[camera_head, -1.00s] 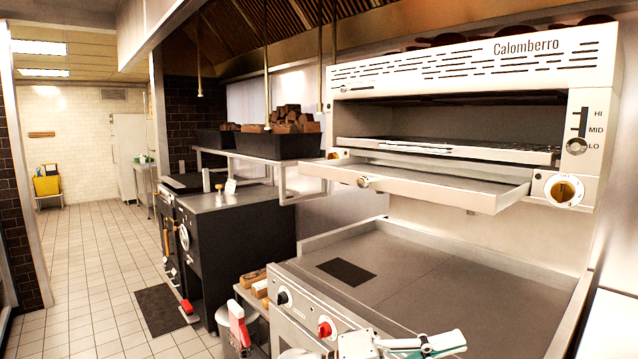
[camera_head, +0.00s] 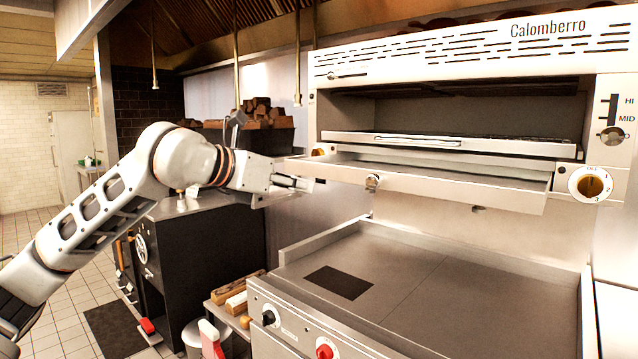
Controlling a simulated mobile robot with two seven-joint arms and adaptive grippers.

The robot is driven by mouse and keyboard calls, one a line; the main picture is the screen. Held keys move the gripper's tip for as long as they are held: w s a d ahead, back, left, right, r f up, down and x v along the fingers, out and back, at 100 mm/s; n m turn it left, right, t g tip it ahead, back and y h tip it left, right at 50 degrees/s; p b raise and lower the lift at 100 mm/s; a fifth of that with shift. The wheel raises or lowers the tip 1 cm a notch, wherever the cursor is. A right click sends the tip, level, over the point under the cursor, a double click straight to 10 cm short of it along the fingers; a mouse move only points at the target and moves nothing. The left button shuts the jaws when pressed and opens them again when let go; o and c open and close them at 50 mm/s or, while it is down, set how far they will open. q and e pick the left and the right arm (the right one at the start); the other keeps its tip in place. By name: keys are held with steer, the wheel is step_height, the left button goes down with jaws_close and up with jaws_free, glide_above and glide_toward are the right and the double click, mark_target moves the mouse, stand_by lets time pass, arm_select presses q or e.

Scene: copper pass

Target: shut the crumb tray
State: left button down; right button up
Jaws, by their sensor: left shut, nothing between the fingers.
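The crumb tray (camera_head: 450,186) is a wide, shallow metal tray below the grill opening of the Calomberro unit. It stands pulled out, its front edge well forward of the unit, with a small round knob (camera_head: 372,182) on its front. My left gripper (camera_head: 316,184) is shut and empty at the left part of the tray's front, left of the knob. I cannot tell whether the fingertips touch the tray. My right gripper is out of view.
A grill rack (camera_head: 445,143) sits above the tray, and a dial (camera_head: 590,184) is at the unit's right. A flat griddle (camera_head: 430,280) lies below. A dark oven (camera_head: 215,235) and a black bin of wood (camera_head: 268,141) stand at the left.

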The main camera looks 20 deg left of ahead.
arm_select(q)
steer(key=w+d+f+p, duration=0.1)
steer(key=w+d+p, duration=0.1)
steer(key=w, duration=1.1)
steer(key=shift+d+f+t+y, duration=0.3)
steer(key=shift+d, duration=0.15)
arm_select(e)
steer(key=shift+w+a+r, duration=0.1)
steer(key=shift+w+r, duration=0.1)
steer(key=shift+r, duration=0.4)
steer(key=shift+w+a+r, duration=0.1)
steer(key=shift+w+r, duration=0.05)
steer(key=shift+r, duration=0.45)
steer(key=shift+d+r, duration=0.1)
